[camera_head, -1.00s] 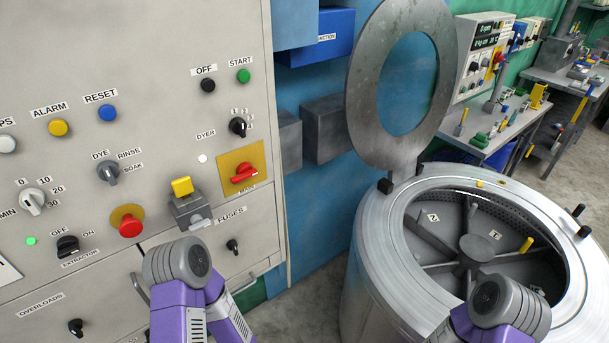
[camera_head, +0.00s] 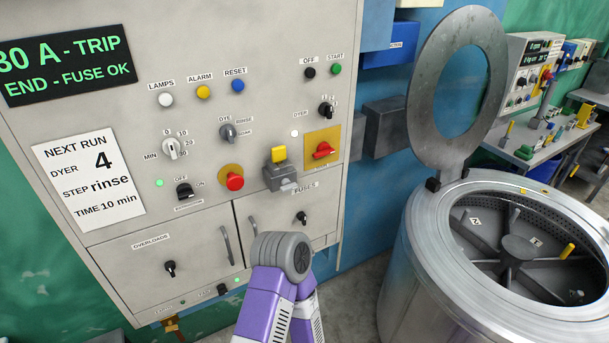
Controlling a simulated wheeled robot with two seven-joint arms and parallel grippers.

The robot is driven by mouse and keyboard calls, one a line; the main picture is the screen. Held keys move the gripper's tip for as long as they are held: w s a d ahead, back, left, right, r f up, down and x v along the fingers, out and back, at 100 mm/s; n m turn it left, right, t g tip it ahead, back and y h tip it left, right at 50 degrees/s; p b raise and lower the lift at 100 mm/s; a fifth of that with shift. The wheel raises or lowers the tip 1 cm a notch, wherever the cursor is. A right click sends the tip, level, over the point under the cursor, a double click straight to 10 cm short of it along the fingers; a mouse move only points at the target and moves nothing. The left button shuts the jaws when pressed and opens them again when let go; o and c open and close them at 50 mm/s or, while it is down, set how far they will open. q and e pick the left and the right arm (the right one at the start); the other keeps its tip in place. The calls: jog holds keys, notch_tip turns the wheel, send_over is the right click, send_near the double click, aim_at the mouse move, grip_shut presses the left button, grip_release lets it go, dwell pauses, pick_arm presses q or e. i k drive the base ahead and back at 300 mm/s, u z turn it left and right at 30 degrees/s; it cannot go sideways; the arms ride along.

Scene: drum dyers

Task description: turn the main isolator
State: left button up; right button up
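The main isolator is a red rotary handle (camera_head: 323,150) on a yellow square plate (camera_head: 316,138), right of centre on the grey control panel (camera_head: 110,120). The handle lies slanted, its right end higher. The label under the plate is mostly hidden by the handle and angle of view. Just left of it, a grey block with a yellow piece on top (camera_head: 279,155) juts out from the panel. My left arm rises from the bottom centre, its grey joint in front of the panel's lower doors, below the isolator. No gripper fingers show. My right arm is out of view.
A red mushroom button (camera_head: 235,181), an extractor switch (camera_head: 184,191) and a dyer selector (camera_head: 325,110) sit near the isolator. Door handles (camera_head: 226,245) stick out below. A dyeing drum (camera_head: 415,285) with its raised ring lid (camera_head: 428,110) stands to the right.

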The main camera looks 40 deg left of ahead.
aim_at(324, 150)
jog(key=k, duration=0.3)
jog(key=u, duration=0.85)
